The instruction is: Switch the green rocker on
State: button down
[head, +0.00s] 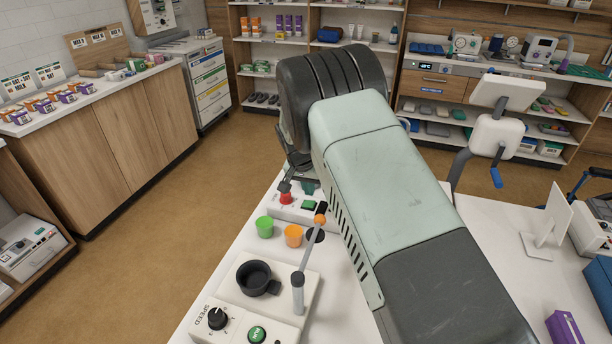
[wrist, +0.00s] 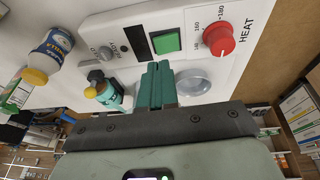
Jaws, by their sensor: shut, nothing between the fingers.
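The green rocker (wrist: 166,41) sits in a dark frame on a white panel in the wrist view. It also shows small in the head view (head: 308,205), beside the red knob. My gripper (wrist: 157,68) has teal fingers, shut together and empty. Their tips are just below the rocker in the wrist picture; I cannot tell whether they touch the panel. In the head view only a little teal of the gripper (head: 308,187) shows beyond the rocker, with my arm hiding the rest. Which way the rocker is tipped is not clear.
A red HEAT knob (wrist: 219,38) is right of the rocker, and a dark slot (wrist: 135,45) is left of it. A round clear lens (wrist: 193,82) is near my fingers. Green (head: 265,227) and orange (head: 293,235) cups and an orange-tipped lever (head: 309,255) stand nearby.

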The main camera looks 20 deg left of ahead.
aim_at(313, 206)
jog(key=shift+d+f, duration=0.2)
jog(key=shift+f, duration=0.9)
jog(key=shift+d+f, duration=0.2)
jog(key=shift+f, duration=0.85)
jog(key=shift+d+f+y, duration=0.4)
jog(key=shift+f+y, duration=0.05)
jog(key=shift+y, duration=0.05)
jog(key=shift+a, duration=0.25)
jog(key=shift+r, duration=0.1)
jog(key=shift+a+r, duration=0.15)
jog(key=shift+a, duration=0.55)
jog(key=shift+r, duration=0.1)
jog(key=s+d+r, duration=0.1)
jog(key=d+r, duration=0.1)
jog(key=r, duration=0.4)
jog(key=s+d+r, duration=0.1)
jog(key=r, duration=0.6)
jog(key=shift+s+d, duration=0.35)
jog(key=shift+s, duration=0.05)
